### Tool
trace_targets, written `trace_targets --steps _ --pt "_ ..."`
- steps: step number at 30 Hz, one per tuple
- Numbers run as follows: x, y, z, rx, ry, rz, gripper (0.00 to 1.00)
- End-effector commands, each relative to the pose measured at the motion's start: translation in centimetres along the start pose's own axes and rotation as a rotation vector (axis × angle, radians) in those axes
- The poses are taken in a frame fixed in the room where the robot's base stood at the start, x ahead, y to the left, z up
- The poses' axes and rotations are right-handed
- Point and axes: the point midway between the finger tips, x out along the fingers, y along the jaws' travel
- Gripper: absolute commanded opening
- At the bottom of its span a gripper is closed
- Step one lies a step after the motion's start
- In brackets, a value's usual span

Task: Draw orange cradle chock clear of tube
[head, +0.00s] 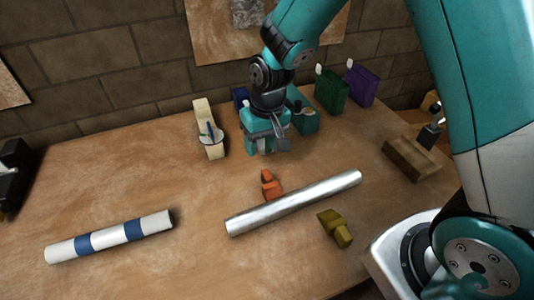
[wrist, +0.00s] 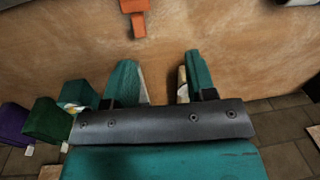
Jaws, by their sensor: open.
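The orange cradle chock (head: 270,185) lies on the table against or very near the far side of a silver tube (head: 295,203). It also shows at the top of the wrist view (wrist: 134,14), cut off by the frame edge. My gripper (head: 265,150) is above the table, beyond the chock on its wall side. In the wrist view its two fingers (wrist: 160,75) are apart with nothing between them, and the chock is ahead of them. An olive chock (head: 335,228) sits on the near side of the tube, towards the right.
A white and blue striped tube (head: 110,236) lies at left. A cream holder (head: 208,130) and green (head: 331,90) and purple (head: 361,84) boxes stand along the wall. A wooden block (head: 411,159) is at right. The table between striped tube and chock is bare.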

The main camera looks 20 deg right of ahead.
Motion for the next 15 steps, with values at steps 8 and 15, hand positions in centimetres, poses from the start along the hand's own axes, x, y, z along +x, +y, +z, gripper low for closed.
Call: trace_targets --steps 8,15 --pt "7.9 3.2 -2.5 0.108 -0.017 0.103 0.51" --pt "9.3 3.6 -2.6 0.117 -0.016 0.112 0.51"
